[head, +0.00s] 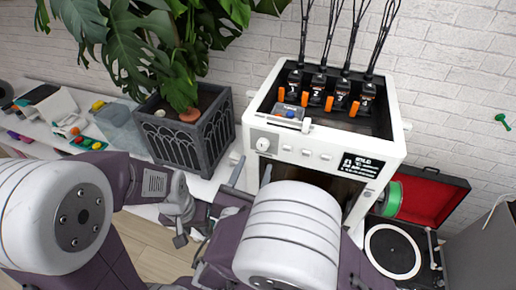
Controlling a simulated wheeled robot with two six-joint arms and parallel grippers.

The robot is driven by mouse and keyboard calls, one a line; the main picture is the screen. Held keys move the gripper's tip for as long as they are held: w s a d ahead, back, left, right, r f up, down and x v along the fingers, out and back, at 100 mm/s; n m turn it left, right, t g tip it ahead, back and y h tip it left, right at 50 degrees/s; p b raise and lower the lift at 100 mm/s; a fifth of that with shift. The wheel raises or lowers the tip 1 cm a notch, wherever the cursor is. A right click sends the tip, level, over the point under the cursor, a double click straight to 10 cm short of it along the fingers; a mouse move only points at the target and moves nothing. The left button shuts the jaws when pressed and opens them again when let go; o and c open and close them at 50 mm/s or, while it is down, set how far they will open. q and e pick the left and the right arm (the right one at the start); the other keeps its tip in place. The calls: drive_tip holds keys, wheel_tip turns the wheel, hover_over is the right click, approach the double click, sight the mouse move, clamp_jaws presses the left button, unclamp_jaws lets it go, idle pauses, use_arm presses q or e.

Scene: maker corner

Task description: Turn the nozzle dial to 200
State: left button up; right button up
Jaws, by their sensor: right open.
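The white printer (385,160) stands right of centre. A round white dial (263,144) sits at the left end of its front panel; its marks are too small to read. A small dark display (361,165) with white text is at the panel's right end. My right gripper (252,174) is open just below the dial, apart from it, with its fingers pointing up toward the panel. My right arm hides part of the gripper and the printer's lower front. My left gripper (180,212) is further left and lower, in front of the planter; its jaw opening is unclear.
A dark planter (190,140) with a large plant stands left of the printer. A record player (393,250) with a red-lined lid is at the right. Several small items lie on the white bench at the left. Several black cables rise from the printer's top.

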sight(262, 148)
drive_tip(key=p+x, duration=0.1)
drive_tip(key=x, duration=0.5)
drive_tip(key=shift+r, duration=0.1)
drive_tip(key=shift+w+d+p, duration=0.15)
drive_tip(key=shift+w+p, duration=0.15)
drive_tip(key=shift+a, duration=0.2)
drive_tip(key=shift+c, duration=0.2)
drive_tip(key=shift+s, duration=0.1)
clamp_jaws()
drive_tip(key=shift+b, duration=0.5)
drive_tip(key=m+b, duration=0.4)
drive_tip(key=b, duration=0.3)
drive_tip(key=m+b, duration=0.4)
drive_tip(key=b, duration=0.3)
drive_tip(key=m+b, duration=0.5)
drive_tip(key=b, duration=0.2)
drive_tip(key=shift+f+h, duration=0.4)
drive_tip(key=shift+r+m+b, duration=0.25)
drive_tip(key=shift+m+b, duration=0.45)
drive_tip(key=shift+b, duration=0.4)
